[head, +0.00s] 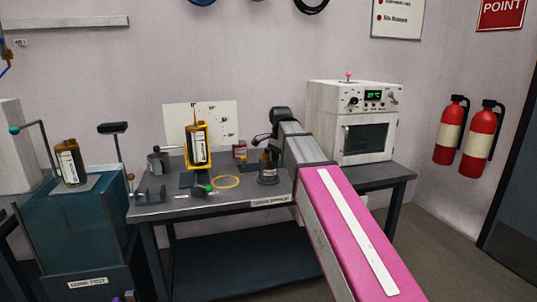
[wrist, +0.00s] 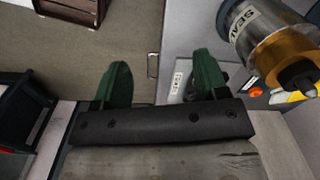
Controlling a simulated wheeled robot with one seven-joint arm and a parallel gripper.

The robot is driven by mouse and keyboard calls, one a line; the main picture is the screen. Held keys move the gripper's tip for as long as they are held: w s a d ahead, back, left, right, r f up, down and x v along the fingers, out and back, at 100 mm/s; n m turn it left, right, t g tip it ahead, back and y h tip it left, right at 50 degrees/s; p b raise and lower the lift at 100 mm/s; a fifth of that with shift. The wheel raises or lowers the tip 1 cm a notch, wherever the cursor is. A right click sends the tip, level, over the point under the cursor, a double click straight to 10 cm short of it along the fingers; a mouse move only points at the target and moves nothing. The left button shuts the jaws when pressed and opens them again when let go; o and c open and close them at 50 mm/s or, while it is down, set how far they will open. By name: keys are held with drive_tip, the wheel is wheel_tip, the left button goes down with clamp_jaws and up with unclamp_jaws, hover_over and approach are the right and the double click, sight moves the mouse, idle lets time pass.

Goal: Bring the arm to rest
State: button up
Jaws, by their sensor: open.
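My arm, pink with a white stripe (head: 348,228) and grey farther out, reaches from the lower right over the workbench (head: 290,189). Its dark end shows above the bench, and I cannot make out the fingers in the head view. In the wrist view my gripper (wrist: 163,78) has two green fingers wide apart with nothing between them. A dark bottle (head: 268,169) stands on the bench just below the arm's end.
A white oven (head: 352,122) stands right of the arm. A teal test cabinet (head: 77,235) carrying another cartridge (head: 69,163) is at left.

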drive_tip(key=s+d+f+n, duration=0.4)
drive_tip(key=s+d+f, duration=0.1)
drive_tip(key=f, duration=0.7)
drive_tip(key=s+d+f+n, duration=0.4)
drive_tip(key=s+f, duration=0.3)
drive_tip(key=f, duration=0.4)
drive_tip(key=s+d+f+n, duration=0.3)
drive_tip(key=s+d+f, duration=0.2)
drive_tip(key=f, duration=0.7)
drive_tip(key=shift+s+d+f+n, duration=0.3)
drive_tip(key=shift+s+n, duration=0.1)
drive_tip(key=shift+s, duration=0.3)
